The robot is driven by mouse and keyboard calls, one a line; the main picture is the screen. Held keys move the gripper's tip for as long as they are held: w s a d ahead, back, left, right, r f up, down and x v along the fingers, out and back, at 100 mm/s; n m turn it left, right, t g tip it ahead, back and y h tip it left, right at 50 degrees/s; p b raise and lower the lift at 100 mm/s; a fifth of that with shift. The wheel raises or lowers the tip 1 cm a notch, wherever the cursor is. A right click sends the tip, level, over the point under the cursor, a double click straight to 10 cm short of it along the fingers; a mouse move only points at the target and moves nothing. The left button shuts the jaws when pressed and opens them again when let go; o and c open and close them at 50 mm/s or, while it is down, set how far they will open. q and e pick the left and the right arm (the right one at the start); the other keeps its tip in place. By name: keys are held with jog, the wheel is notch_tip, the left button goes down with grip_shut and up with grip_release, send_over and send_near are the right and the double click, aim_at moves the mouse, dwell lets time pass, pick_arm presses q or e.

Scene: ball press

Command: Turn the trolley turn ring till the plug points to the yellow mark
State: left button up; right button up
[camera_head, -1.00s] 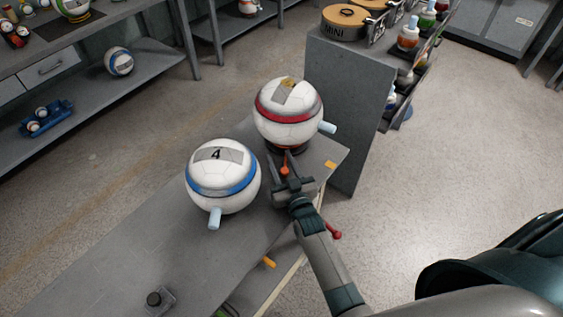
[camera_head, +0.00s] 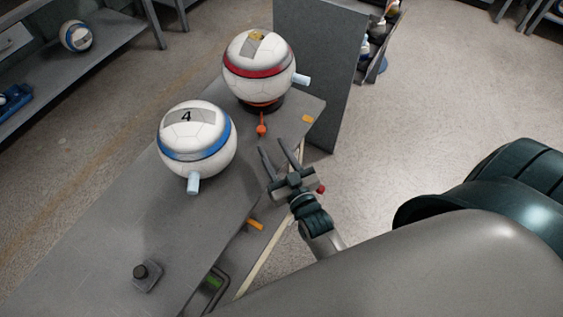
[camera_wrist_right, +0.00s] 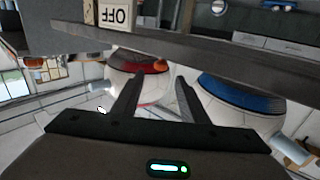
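A white ball with a red band (camera_head: 258,70) sits on a dark turn ring (camera_head: 264,106) near the trolley's far end. An orange-red knob (camera_head: 262,126) sticks out from the ring toward me. The ball's pale blue plug (camera_head: 302,79) points right. A yellow-orange mark (camera_head: 308,118) lies near the trolley top's right corner, to the right of the ring and nearer me than the plug. My right gripper (camera_head: 273,146) is open and empty, its fingers apart and short of the knob. The wrist view shows its two spread fingers (camera_wrist_right: 158,82). My left gripper is not in view.
A white ball with a blue band (camera_head: 196,142) and a pale plug (camera_head: 193,183) stands left of my gripper. A second yellow-orange mark (camera_head: 256,224) and a black button (camera_head: 141,271) are nearer. A grey cabinet (camera_head: 318,75) stands behind the trolley.

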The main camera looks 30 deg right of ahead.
jog(key=s, duration=0.3)
jog(key=shift+s+a+b, duration=0.1)
jog(key=shift+s+b, duration=0.25)
jog(key=shift+s, duration=0.05)
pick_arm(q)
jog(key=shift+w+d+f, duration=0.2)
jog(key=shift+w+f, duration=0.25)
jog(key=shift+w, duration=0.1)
pick_arm(e)
jog(key=shift+s, duration=0.45)
jog(key=shift+c, duration=0.6)
